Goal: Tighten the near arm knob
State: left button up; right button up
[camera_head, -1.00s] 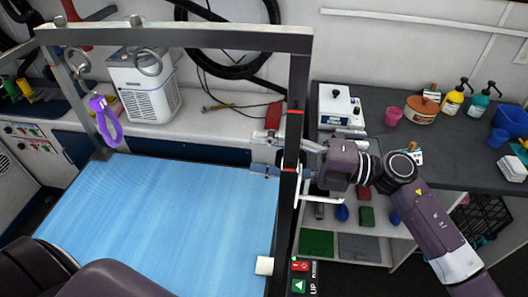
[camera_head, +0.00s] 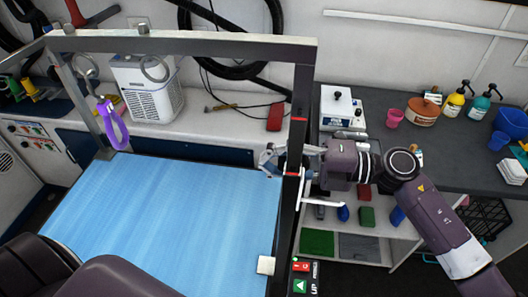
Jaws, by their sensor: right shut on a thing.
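The near arm post (camera_head: 286,215) is the dark upright at the right end of the grooming frame, with red marks on it. My right gripper (camera_head: 272,161) reaches in from the right at mid-height of this post. Its pale fingers are closed together at the post, over the blue table's right edge. The near arm knob is mostly hidden by the fingers, and the grip appears to be on it. I cannot make out its outline or turn. My left gripper is out of view.
A purple loop (camera_head: 115,122) hangs from the frame's far post. A white lever (camera_head: 321,201) sticks out below my right gripper. A grey counter (camera_head: 450,150) with bottles and cups stands at the right, above open shelves.

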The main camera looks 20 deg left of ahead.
jog(key=h+p, duration=0.1)
jog(key=p, duration=0.1)
jog(key=h+p, duration=0.1)
jog(key=h, duration=0.1)
jog(key=f+t+h+p, duration=0.1)
jog(key=p, duration=0.1)
jog(key=shift+w+d+f+p, duration=0.1)
jog(key=shift+w+d+p, duration=0.1)
jog(key=shift+d+p, duration=0.15)
jog(key=shift+c, duration=0.5)
jog(key=shift+w+f+t+h+p, duration=0.1)
jog(key=shift+f+t+h+p, duration=0.3)
jog(key=shift+h+p, duration=0.45)
jog(key=shift+c, duration=0.5)
jog(key=o, duration=0.9)
jog(key=shift+d, duration=0.1)
jog(key=o, duration=0.5)
jog(key=shift+d, duration=0.2)
jog(key=shift+o, duration=0.4)
jog(key=shift+f, duration=0.15)
jog(key=shift+a+f, duration=0.1)
jog(key=shift+a, duration=0.05)
jog(key=v, duration=1.2)
